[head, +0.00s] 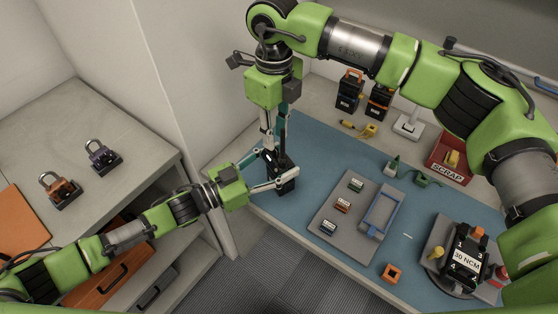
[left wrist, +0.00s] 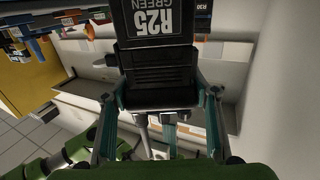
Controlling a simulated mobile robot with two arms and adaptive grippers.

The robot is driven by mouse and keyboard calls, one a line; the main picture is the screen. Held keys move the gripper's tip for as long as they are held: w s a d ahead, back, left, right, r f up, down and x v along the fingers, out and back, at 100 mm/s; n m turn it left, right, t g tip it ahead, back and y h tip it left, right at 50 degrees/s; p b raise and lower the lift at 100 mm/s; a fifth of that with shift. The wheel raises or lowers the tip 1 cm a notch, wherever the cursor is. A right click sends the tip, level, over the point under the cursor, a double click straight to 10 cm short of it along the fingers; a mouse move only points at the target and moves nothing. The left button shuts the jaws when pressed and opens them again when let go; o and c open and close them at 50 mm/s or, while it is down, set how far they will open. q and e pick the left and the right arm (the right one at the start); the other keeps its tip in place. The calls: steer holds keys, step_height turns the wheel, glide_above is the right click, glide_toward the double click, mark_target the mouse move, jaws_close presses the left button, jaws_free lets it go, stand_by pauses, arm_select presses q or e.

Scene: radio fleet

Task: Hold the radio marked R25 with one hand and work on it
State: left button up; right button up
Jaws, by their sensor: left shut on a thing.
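The radio marked R25 GREEN (left wrist: 155,60) is black and stands between the teal fingers of my left gripper (left wrist: 160,98) in the left wrist view. In the head view, the dark radio (head: 287,184) is upright over the left end of the blue mat. My left gripper (head: 284,178) reaches it from the left and is shut on its body. My right gripper (head: 272,148) points down at the radio's top from above. Whether its fingers are closed or touch the radio is hard to tell. Part of the radio is hidden by the grippers.
A grey tray (head: 335,248) holds small green, red and blue-grey modules and a blue frame (head: 381,211). A black 30 NCM device (head: 468,262) stands at right. A red SCRAP bin (head: 450,172), yellow tool (head: 370,130) and orange-topped radios (head: 349,92) are at the back.

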mark_target(279, 157)
steer(key=shift+f, duration=1.8)
jaws_close()
